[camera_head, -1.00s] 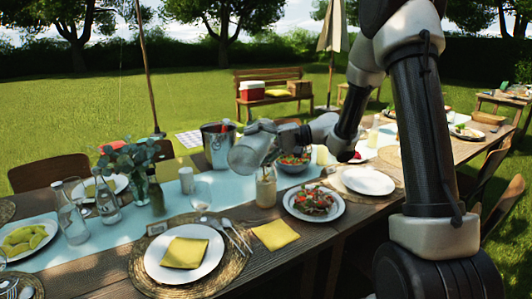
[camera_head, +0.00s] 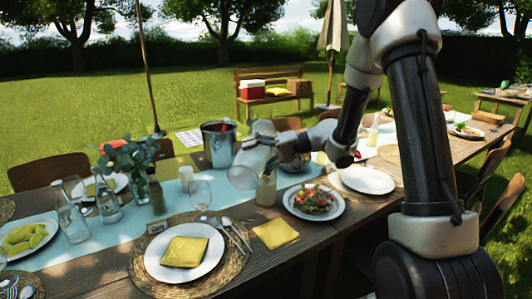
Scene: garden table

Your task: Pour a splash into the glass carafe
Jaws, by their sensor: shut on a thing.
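My gripper (camera_head: 279,148) is shut on a clear glass jug (camera_head: 248,168). It holds the jug tilted, mouth down and to the left, above the table's middle. A small glass vessel with pale, beige-looking contents (camera_head: 266,190) stands upright just below and right of the jug; it may be the carafe. The jug's lower end overlaps its left side in the picture, and I cannot tell whether they touch. No stream of liquid can be made out. Two clear, narrow-necked glass bottles (camera_head: 71,222) stand upright at the far left.
A metal bucket (camera_head: 218,149) stands behind the jug. A salad plate (camera_head: 313,203) is to the right, an empty wine glass (camera_head: 200,196) to the left. A place setting with a yellow napkin (camera_head: 185,251) lies in front. A flower vase (camera_head: 128,165) and a dark bottle (camera_head: 156,196) stand left.

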